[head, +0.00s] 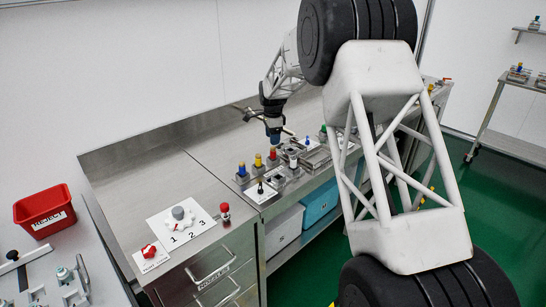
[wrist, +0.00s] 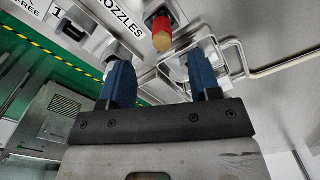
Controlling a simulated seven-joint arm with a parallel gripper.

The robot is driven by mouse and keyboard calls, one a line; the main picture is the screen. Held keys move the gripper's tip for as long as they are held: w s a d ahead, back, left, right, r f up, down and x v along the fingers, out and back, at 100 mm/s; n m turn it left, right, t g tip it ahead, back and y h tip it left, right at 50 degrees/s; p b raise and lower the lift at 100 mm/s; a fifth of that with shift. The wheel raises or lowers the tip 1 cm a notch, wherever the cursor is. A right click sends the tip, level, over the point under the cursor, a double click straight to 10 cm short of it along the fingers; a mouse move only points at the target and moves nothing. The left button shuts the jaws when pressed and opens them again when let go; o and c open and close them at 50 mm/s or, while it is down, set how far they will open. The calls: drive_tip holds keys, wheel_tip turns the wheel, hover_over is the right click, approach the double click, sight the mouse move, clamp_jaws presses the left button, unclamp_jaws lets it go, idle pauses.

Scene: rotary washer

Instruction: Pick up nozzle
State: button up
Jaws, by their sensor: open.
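A label reading "NOZZLES" (wrist: 122,17) shows at the top of the wrist view, on a pale plate with a dark fitting (wrist: 72,27) beside the number 1. I cannot tell for sure which part is the nozzle. A red piece with a tan end (wrist: 161,33) is beyond my fingertips, between them in the picture and apart from both. My gripper (wrist: 159,62) has two blue fingers spread wide, with nothing held. In the head view my gripper (head: 274,138) points down over the row of small coloured fittings, close above the red-topped one (head: 273,154).
Blue-topped (head: 242,170) and yellow-topped (head: 258,160) fittings stand left of the red-topped one. A dark upright piece (head: 260,187) stands in front. A numbered dial (head: 179,214) and a red bin (head: 45,210) are farther left. The steel bench (head: 150,165) is clear behind the dial.

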sight(273, 150)
drive_tip(key=shift+f, duration=1.3)
drive_tip(key=shift+w+f, duration=0.15)
drive_tip(key=shift+f, duration=2.45)
drive_tip(key=c, duration=1)
drive_tip(key=shift+r, duration=0.1)
drive_tip(key=shift+c, duration=0.2)
